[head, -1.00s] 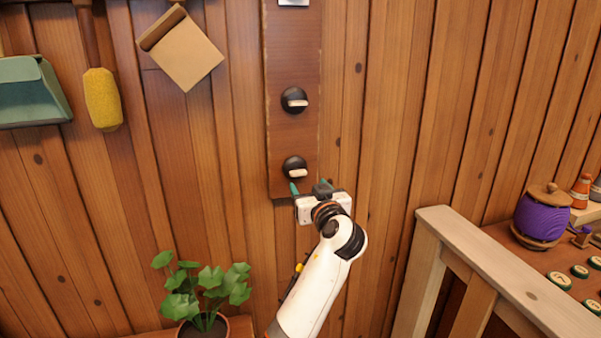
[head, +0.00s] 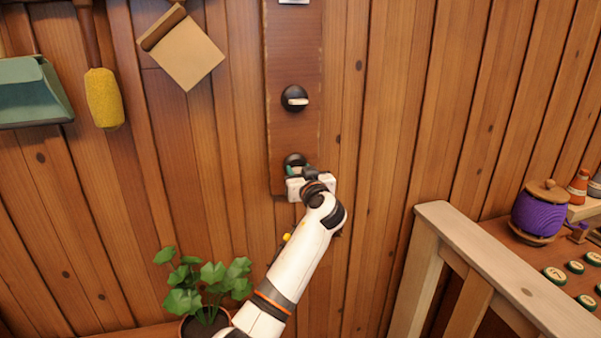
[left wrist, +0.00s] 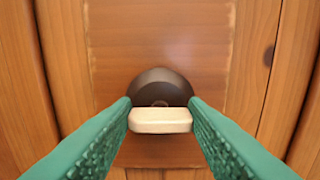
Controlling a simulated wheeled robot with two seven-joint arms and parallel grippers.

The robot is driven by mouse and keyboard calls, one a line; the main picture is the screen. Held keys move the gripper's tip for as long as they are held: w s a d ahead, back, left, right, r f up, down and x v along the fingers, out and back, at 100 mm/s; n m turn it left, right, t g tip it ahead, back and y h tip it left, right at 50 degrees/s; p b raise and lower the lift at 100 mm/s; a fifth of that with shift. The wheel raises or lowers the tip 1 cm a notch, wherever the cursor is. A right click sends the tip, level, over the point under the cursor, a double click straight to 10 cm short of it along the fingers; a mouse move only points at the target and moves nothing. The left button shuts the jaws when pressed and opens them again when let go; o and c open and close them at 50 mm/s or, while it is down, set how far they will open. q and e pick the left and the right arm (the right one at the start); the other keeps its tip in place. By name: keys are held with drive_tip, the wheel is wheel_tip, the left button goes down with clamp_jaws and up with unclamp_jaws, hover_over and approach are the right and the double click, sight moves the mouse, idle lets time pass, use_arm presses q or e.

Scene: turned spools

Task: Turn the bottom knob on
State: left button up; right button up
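The bottom knob (head: 293,160) is a round dark knob with a cream bar handle, low on a dark wooden strip on the wall. My left gripper (head: 301,171) is at it and hides most of it in the head view. In the left wrist view, the knob's dark dome (left wrist: 160,86) and level cream bar (left wrist: 160,120) sit between my green fingertips (left wrist: 161,108). One finger is at each end of the bar, with no gap visible, so the gripper looks shut on it. My right gripper is out of view.
Another knob (head: 295,98) with a cream bar is higher on the same strip (head: 294,130). A potted plant (head: 205,285) stands below left. A wooden railing (head: 470,250) and a purple jar (head: 541,212) are at the right.

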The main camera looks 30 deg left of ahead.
use_arm(q)
drive_tip(key=c, duration=0.4)
drive_tip(key=shift+o, duration=0.2)
drive_tip(key=shift+m, duration=0.3)
drive_tip(key=shift+w+d+f+m+p, duration=0.1)
drive_tip(key=shift+m+p, duration=1.55)
drive_tip(key=shift+m, duration=2.7)
drive_tip(key=shift+w+f+m+p, duration=0.1)
drive_tip(key=shift+m+p, duration=1.55)
drive_tip(key=shift+m, duration=2.7)
drive_tip(key=o, duration=1)
